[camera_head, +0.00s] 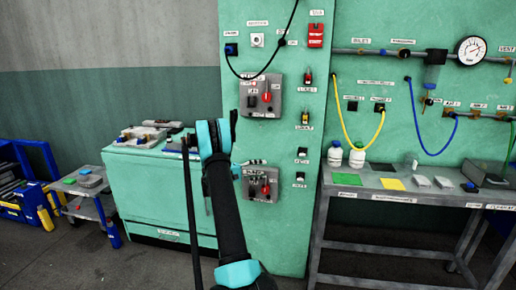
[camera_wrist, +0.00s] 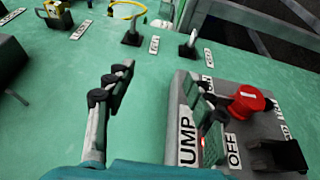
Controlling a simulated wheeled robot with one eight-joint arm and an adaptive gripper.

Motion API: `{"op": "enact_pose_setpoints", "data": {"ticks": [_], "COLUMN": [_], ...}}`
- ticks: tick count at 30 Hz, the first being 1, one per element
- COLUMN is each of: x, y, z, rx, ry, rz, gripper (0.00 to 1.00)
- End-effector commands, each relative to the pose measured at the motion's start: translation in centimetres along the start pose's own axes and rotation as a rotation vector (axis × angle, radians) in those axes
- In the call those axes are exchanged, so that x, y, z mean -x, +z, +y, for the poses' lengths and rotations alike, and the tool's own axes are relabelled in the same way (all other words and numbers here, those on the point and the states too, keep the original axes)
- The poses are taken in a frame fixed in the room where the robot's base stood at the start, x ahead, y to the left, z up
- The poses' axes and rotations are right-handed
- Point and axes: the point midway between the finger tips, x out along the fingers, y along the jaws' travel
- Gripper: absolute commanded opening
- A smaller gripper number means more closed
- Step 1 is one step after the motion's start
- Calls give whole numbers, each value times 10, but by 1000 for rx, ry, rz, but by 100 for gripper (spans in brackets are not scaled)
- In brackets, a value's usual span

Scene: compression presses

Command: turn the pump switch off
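The lower grey control box (camera_head: 250,194) on the green wall panel carries a red knob (camera_head: 265,188). In the wrist view the box (camera_wrist: 235,82) shows large "PUMP" and "OFF" labels, the red knob (camera_wrist: 246,101) and a black part (camera_wrist: 278,156). My gripper (camera_wrist: 160,98) has its fingers spread, with nothing held between them. Its left finger is over the bare green panel; its right finger overlaps the box beside the "PUMP" label. The right finger partly hides the switch area, so I cannot tell the switch position or whether they touch. In the head view my gripper (camera_head: 257,163) is just above this box.
An upper grey box (camera_head: 274,83) with another red knob is above. Small black switches (camera_head: 301,152) are to the right. A workbench (camera_head: 350,178) with bottles stands right, a green cabinet (camera_head: 150,190) left. Hoses hang on the wall.

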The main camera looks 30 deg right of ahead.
Motion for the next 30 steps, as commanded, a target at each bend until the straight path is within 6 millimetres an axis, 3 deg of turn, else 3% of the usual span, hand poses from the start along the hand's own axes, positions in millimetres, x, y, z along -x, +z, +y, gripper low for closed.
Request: {"op": "enact_pose_setpoints", "data": {"ticks": [30], "x": [10], "y": [23], "z": [59], "rx": [0], "ry": [-2], "rz": [1], "gripper": [54]}}
